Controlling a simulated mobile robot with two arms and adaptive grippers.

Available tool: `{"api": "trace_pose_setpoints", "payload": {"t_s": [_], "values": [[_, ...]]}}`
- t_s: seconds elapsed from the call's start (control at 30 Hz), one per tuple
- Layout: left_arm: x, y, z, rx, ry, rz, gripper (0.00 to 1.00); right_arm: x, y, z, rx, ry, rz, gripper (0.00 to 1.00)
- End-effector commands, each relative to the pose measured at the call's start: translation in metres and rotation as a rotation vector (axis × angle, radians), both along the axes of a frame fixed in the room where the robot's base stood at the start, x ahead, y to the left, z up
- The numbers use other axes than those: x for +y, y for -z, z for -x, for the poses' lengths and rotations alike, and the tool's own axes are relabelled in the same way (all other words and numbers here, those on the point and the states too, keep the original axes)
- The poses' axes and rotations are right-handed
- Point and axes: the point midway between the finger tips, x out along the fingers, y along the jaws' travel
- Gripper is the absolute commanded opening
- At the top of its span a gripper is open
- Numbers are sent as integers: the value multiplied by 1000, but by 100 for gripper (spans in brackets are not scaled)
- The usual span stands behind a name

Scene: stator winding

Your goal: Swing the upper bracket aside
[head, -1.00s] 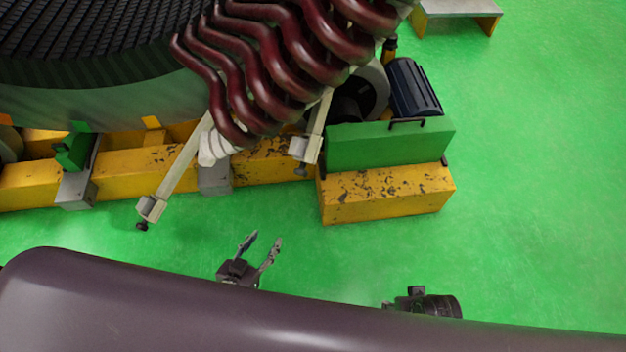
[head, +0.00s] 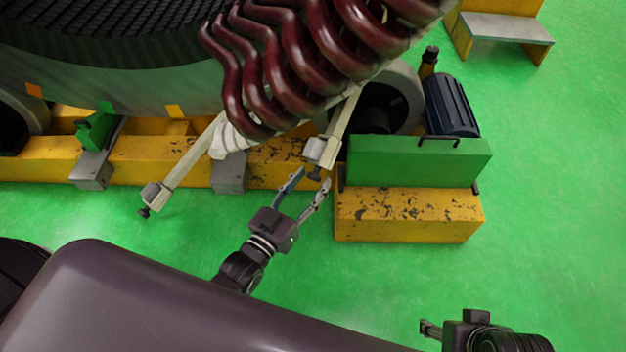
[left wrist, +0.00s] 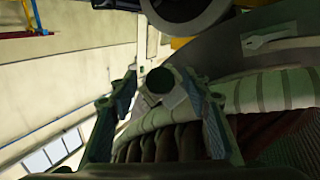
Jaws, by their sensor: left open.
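Two pale brackets hang from the dark red coils. The one higher in the picture (head: 340,125) ends in a pale block with a dark knob under it. The lower-left bracket (head: 185,165) ends in a similar block and knob. My left gripper (head: 312,179) is open, its fingertips at the upper bracket's knob. In the left wrist view, the dark round knob (left wrist: 160,80) and pale bracket end lie between the spread fingers of my left gripper (left wrist: 158,90). Contact cannot be told. My right gripper (head: 430,328) is at the lower right, small and partly hidden.
The dark red coils (head: 290,60) sit above the brackets, beside the large ribbed stator (head: 100,40). A green block (head: 415,162) on a worn yellow base (head: 405,215) stands right of the upper bracket. The green floor (head: 560,200) is clear at right.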

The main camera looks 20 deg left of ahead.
Motion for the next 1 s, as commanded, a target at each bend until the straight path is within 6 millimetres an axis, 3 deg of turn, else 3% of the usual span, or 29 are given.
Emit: {"api": "trace_pose_setpoints", "payload": {"t_s": [0.13,0.4,0.8,1.0], "values": [[-3,1,-11,1,0,0,44,0,2,0,-1,0,0,50],[-3,0,-12,2,0,0,44,0,2,0,-1,0,0,50],[-3,0,-12,2,0,0,1,0,3,0,-1,0,0,50],[-3,0,-12,2,0,0,0,0,3,0,-1,0,0,50]]}}
